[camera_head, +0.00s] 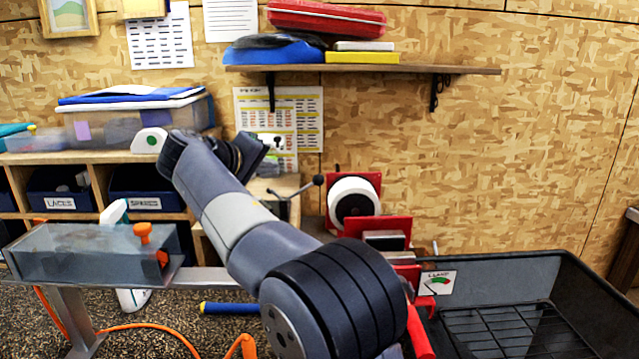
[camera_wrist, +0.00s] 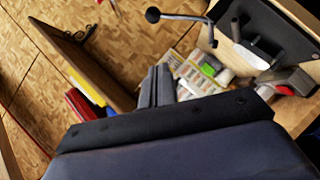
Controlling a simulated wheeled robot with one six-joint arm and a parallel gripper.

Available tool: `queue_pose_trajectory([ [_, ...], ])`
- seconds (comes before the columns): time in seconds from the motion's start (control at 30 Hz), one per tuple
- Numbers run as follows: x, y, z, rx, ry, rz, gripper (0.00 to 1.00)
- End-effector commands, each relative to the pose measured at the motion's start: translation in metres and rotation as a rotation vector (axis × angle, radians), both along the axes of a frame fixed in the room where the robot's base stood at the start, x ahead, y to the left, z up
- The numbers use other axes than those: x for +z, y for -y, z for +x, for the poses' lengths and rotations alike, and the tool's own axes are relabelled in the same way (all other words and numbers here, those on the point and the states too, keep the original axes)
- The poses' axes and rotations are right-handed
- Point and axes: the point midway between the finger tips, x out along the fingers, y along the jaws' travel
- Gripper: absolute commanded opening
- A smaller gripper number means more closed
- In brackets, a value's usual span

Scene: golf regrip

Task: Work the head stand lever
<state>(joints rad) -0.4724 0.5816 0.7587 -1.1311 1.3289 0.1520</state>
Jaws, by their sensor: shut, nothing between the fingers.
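A lever with a black ball knob (camera_head: 318,180) stands on a wooden stand (camera_head: 277,187) against the back wall. In the wrist view the lever (camera_wrist: 183,17) shows at the top, its knob to the left and its arm running right to the wooden stand (camera_wrist: 288,12), which has a dark top plate. My gripper (camera_head: 267,143) is above and left of the lever in the head view. In the wrist view my gripper (camera_wrist: 156,84) is shut and empty, below the knob and apart from it. My arm hides part of the stand in the head view.
A red fixture with a white roll (camera_head: 352,200) and a red clamp (camera_head: 395,225) stand right of the lever. A black wire-bottomed bin (camera_head: 575,280) is at the lower right. A shelf (camera_head: 460,69) overhangs the area. A grey trough (camera_head: 75,260) stands left.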

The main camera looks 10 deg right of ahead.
Motion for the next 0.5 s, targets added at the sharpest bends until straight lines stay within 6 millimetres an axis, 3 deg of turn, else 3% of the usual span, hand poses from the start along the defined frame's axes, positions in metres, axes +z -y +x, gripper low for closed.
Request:
queue_pose_trajectory([
  [0.07,-0.004,-0.011,0.001,0.001,0.001,-0.036,0.00],
  [0.17,-0.004,-0.010,0.004,-0.004,0.003,-0.048,0.00],
  [0.5,-0.022,0.033,0.048,-0.008,0.001,-0.047,0.00],
])
